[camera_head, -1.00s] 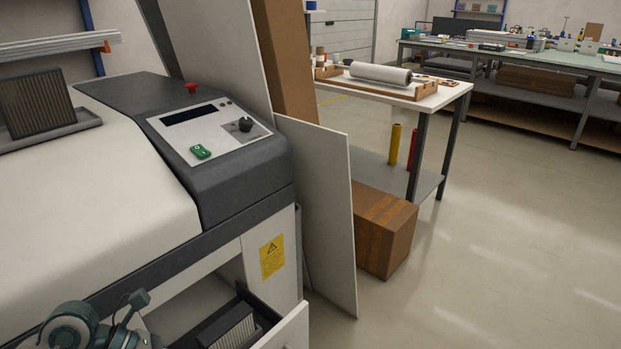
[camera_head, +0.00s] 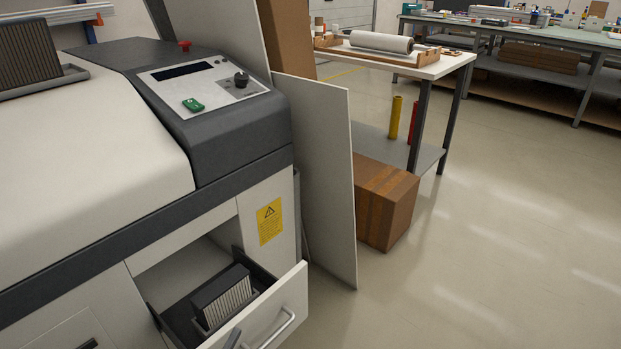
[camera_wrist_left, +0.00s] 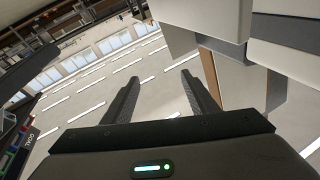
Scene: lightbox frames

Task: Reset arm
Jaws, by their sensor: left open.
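My left gripper (camera_wrist_left: 157,78) shows in the left wrist view with its two dark fingers apart and nothing between them. I see no clear part of my left arm in the head view; a small dark piece at the bottom edge by the drawer is too cut off to identify. My right gripper is in neither view.
A large white machine (camera_head: 90,150) fills the left, with a dark control panel and green item (camera_head: 193,105). Its drawer (camera_head: 285,310) stands open with a dark pleated filter (camera_head: 225,295) inside. A cardboard box (camera_head: 385,205) sits near a table. Floor at right is clear.

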